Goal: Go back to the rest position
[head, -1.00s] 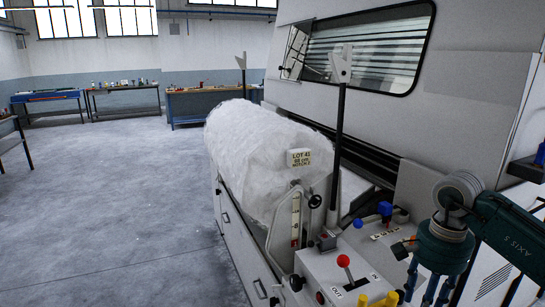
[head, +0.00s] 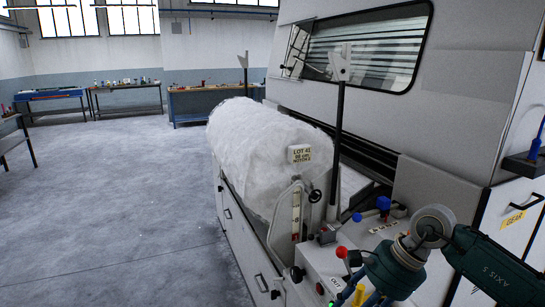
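My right arm comes in from the right, and its dark green wrist (head: 392,272) hangs over the control panel at the bottom right. Only the upper part of my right gripper (head: 372,297) shows, with blue finger parts cut off by the bottom edge. Its fingertips are out of frame, so I cannot tell whether it is open or holds anything. My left gripper is not in view. The control panel (head: 316,263) has a red-knobbed lever (head: 342,253), partly covered by my wrist.
A large white fibre roll (head: 262,145) tagged "LOT 41" lies on the carding machine (head: 460,110). A dark post (head: 338,135) stands beside it. A small shelf (head: 524,165) with a blue item is at right. Workbenches (head: 205,103) stand behind. The left floor is clear.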

